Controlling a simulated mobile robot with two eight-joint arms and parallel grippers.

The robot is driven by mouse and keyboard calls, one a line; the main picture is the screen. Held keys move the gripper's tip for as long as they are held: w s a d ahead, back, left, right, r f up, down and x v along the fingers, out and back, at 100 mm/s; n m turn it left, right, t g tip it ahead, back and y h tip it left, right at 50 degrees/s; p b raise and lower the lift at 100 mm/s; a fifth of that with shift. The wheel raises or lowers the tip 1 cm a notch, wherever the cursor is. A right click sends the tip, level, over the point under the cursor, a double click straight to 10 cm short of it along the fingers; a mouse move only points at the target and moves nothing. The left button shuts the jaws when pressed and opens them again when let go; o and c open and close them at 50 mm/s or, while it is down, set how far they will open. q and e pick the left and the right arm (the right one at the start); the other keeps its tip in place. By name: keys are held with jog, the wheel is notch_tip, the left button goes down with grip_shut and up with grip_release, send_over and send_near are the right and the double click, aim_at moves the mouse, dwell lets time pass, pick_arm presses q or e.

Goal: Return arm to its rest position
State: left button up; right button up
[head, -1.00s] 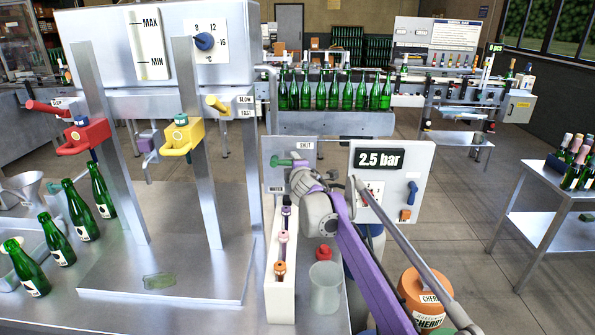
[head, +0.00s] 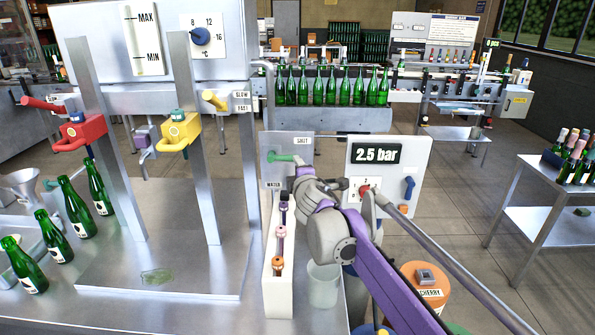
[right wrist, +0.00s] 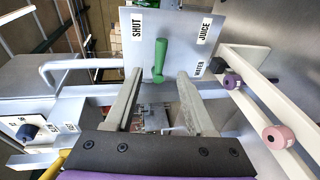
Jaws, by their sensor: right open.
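My right arm, purple and grey, comes in from the lower right in the head view. Its gripper (head: 303,170) is in front of the small valve panel, just below and right of the green valve handle (head: 285,158). In the right wrist view the two fingers (right wrist: 158,82) are apart with nothing held between them. The green handle (right wrist: 162,55) shows beyond the fingertips, on a grey plate (right wrist: 144,46) marked SHUT, JUICE and WATER. My left gripper is not in view.
A white rack (head: 274,285) with several capped pieces stands below the gripper, with a clear cup (head: 323,284) beside it. A 2.5 bar panel (head: 419,165) is right of the arm. Green bottles (head: 75,208) stand at left. The steel plate (head: 190,270) has free room.

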jog(key=s+d+f+m+g+h, duration=0.2)
jog(key=s+d+f+m, duration=0.35)
jog(key=s+d, duration=0.35)
jog(key=s+d+f+m+g+h, duration=0.2)
jog(key=s+d+f+m+h, duration=0.15)
jog(key=s+d+m, duration=0.4)
jog(key=s+d+f+m+g, duration=0.1)
jog(key=s+f+m+g, duration=0.1)
jog(key=s+f, duration=0.4)
jog(key=s+f+m+g+y, duration=0.1)
jog(key=s+f, duration=0.5)
jog(key=s, duration=0.6)
jog(key=s+d+f+m+g+y, duration=0.1)
jog(key=s+f+m+g, duration=0.2)
jog(key=s+f, duration=0.3)
jog(key=s+m, duration=0.1)
jog(key=s, duration=0.3)
jog(key=shift+d+f, duration=0.15)
jog(key=shift+d, duration=0.2)
jog(key=shift+y, duration=0.25)
